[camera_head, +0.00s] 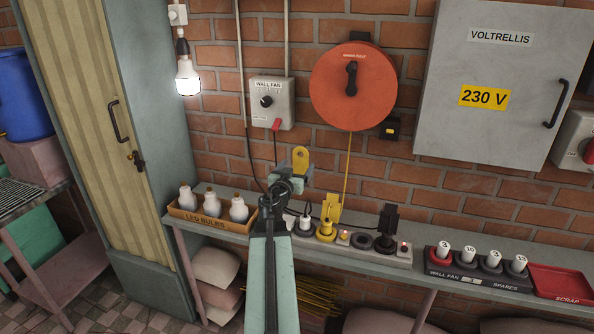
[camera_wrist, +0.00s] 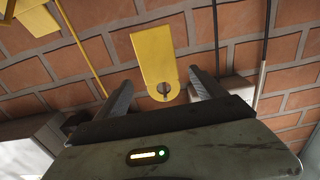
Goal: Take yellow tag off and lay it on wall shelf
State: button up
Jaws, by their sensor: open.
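The yellow tag (camera_head: 301,158) is a flat plate with a round hole in its rounded end. In the wrist view the tag (camera_wrist: 154,55) has that holed end between my fingers, with gaps visible at both sides. What holds the tag up is not clear. My gripper (camera_head: 291,180) is open, just at the tag in front of the brick wall; in the wrist view its two fingers (camera_wrist: 160,86) stand apart. The long grey wall shelf (camera_head: 428,238) runs along the wall below, to the right of my gripper.
The shelf holds an LED bulbs box (camera_head: 207,215), a power strip (camera_head: 345,240) with plugs, a numbered spares holder (camera_head: 478,275) and a red scrap tray (camera_head: 560,283). A wall fan switch box (camera_head: 272,103) and an orange reel (camera_head: 353,86) with a hanging yellow cord are on the wall.

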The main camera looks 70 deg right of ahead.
aim_at(301, 159)
jog(key=d, duration=0.8)
jog(key=shift+w, duration=0.25)
jog(key=shift+a, duration=0.1)
jog(key=shift+c, duration=0.3)
jog(key=c, duration=1.4)
jog(key=shift+r, duration=0.1)
jog(key=shift+r+p, duration=0.2)
jog(key=shift+p, duration=0.1)
jog(key=shift+a, duration=0.1)
jog(key=shift+s+a+r, duration=0.1)
jog(key=shift+a, duration=1.4)
jog(key=shift+s+a+r, duration=0.1)
jog(key=shift+a, duration=1.35)
